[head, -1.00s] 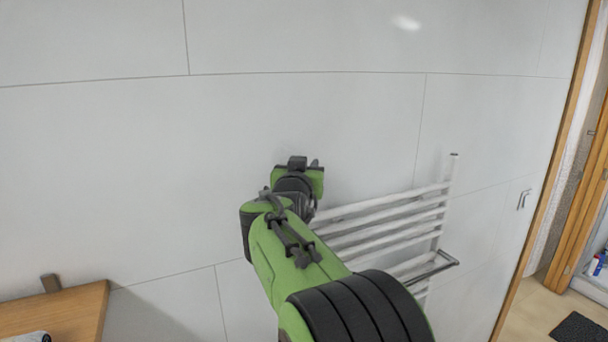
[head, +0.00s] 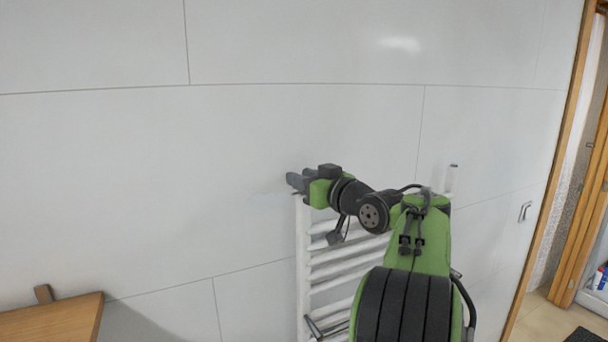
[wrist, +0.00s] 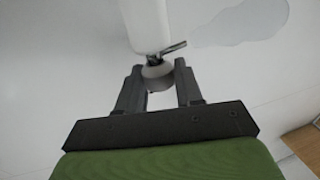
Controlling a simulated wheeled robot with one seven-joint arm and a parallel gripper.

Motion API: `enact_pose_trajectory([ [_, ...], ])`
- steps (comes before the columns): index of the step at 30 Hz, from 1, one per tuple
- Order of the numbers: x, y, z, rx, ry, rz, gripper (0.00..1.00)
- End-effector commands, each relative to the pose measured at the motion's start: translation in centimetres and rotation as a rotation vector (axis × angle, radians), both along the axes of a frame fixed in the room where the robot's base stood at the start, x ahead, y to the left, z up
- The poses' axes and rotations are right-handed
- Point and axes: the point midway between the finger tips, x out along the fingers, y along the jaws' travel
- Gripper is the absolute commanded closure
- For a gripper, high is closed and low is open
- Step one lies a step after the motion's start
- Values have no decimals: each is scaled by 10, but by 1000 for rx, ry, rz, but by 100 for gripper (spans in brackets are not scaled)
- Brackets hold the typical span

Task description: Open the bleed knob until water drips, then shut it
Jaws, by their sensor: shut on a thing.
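The bleed knob (wrist: 157,76) is a small grey rounded knob at the end of a white radiator tube in the wrist view. A short metal spout or pin (wrist: 174,47) sticks out to the right beside it. My gripper (wrist: 159,78) has one finger on each side of the knob and is shut on it. In the head view my gripper (head: 296,182) is at the top left corner of the white towel radiator (head: 303,255), and the knob is hidden there. I cannot make out any clear water drop.
The pale tiled wall (head: 230,150) is close behind the radiator. A grey patch (wrist: 240,24) shows on the wall in the wrist view; I cannot tell whether it is shadow. A wooden surface (head: 50,318) is at lower left, and a doorway is at right.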

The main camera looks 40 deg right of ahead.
Motion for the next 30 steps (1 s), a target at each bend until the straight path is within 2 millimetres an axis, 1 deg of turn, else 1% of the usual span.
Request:
enact_pose_trajectory([
  [1,0,-3,1,1,4,13,95],
  [8,0,-1,0,1,2,70,95],
  [21,1,0,0,1,0,82,95],
  [22,1,0,0,1,0,82,63],
  [25,1,0,0,1,0,82,48],
  [26,1,0,0,1,0,82,45],
  [30,1,1,0,1,0,82,45],
])
